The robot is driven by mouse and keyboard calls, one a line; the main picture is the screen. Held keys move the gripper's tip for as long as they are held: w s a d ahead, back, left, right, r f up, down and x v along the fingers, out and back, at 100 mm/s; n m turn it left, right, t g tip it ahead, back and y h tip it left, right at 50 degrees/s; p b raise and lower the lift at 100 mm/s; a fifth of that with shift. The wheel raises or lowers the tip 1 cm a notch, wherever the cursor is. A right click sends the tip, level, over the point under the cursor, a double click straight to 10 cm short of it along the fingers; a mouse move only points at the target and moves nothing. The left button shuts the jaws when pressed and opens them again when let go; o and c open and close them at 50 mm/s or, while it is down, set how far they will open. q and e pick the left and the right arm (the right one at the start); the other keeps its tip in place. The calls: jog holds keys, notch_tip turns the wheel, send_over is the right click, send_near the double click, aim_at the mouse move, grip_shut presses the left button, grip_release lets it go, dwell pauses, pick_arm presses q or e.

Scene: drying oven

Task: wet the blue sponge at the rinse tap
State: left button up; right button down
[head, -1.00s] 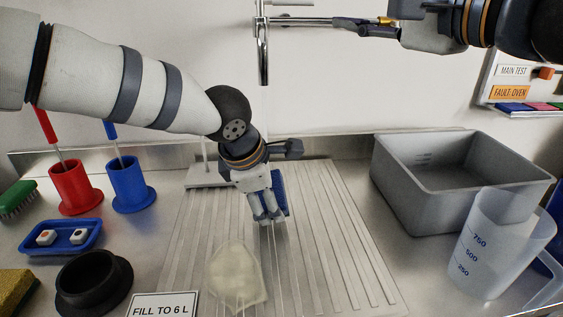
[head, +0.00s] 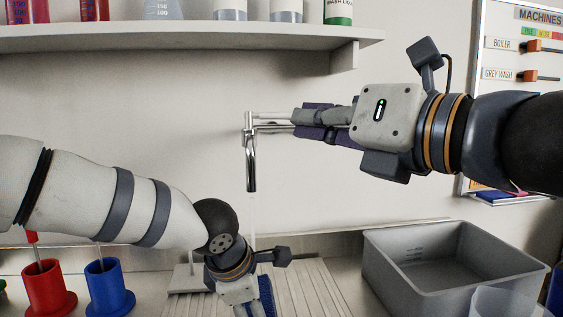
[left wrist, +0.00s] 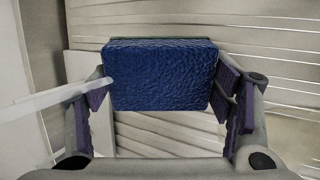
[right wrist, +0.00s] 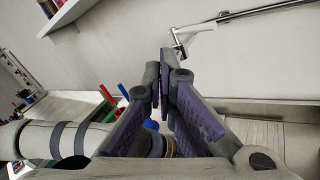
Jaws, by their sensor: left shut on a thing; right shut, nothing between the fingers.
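The blue sponge (left wrist: 160,75) is gripped in my left gripper (head: 245,312), over the ribbed drainboard; it also shows in the head view (head: 267,292). The fingers in the left wrist view sit at the sponge's two sides. The chrome rinse tap (head: 251,165) stands out from the back wall, its spout pointing down above the left gripper. A thin pale stream (head: 253,215) runs down from it, and in the left wrist view it reaches the sponge's left edge. My right gripper (head: 298,121) is shut and empty beside the tap's horizontal bar, right of the spout. Contact there is unclear.
A grey basin (head: 455,255) stands at the right, with a clear jug (head: 510,302) in front. Red (head: 48,288) and blue (head: 108,288) holders stand at the left. A shelf (head: 180,40) with bottles overhangs at the top. A labelled panel (head: 515,90) hangs at the right.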

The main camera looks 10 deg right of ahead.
jog(key=m, duration=1.4)
send_near(283, 115)
jog(key=shift+h, duration=0.3)
jog(key=w+a, duration=0.1)
jog(key=a, duration=0.1)
jog(key=w+a, duration=0.1)
jog(key=a, duration=0.1)
jog(key=w+a, duration=0.2)
jog(key=shift+a+r, duration=0.1)
jog(key=shift+r, duration=0.1)
jog(key=shift+w, duration=0.45)
jog(key=shift+d, duration=0.2)
